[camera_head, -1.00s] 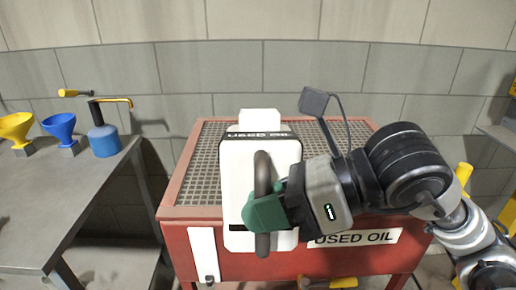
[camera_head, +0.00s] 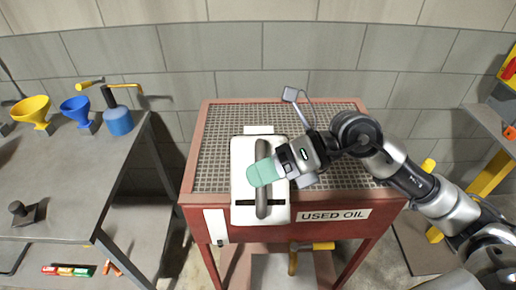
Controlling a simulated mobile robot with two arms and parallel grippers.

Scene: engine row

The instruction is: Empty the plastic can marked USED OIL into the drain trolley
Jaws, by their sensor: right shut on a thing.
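The white plastic can (camera_head: 241,168) shows over the front left part of the drain trolley. It has a dark grey handle along its length and a dark band across its lower part. My right gripper (camera_head: 266,172) has green fingers shut on the can's handle. The red drain trolley (camera_head: 340,232) has a grey mesh top (camera_head: 330,130) and a USED OIL label on its front. The can's own lettering is not readable now. I cannot tell whether the can touches the mesh. My left gripper is not in view.
A grey workbench (camera_head: 60,190) on the left holds a yellow funnel (camera_head: 33,110), a blue funnel (camera_head: 76,106) and a blue oil can (camera_head: 118,121). The right and back mesh is clear.

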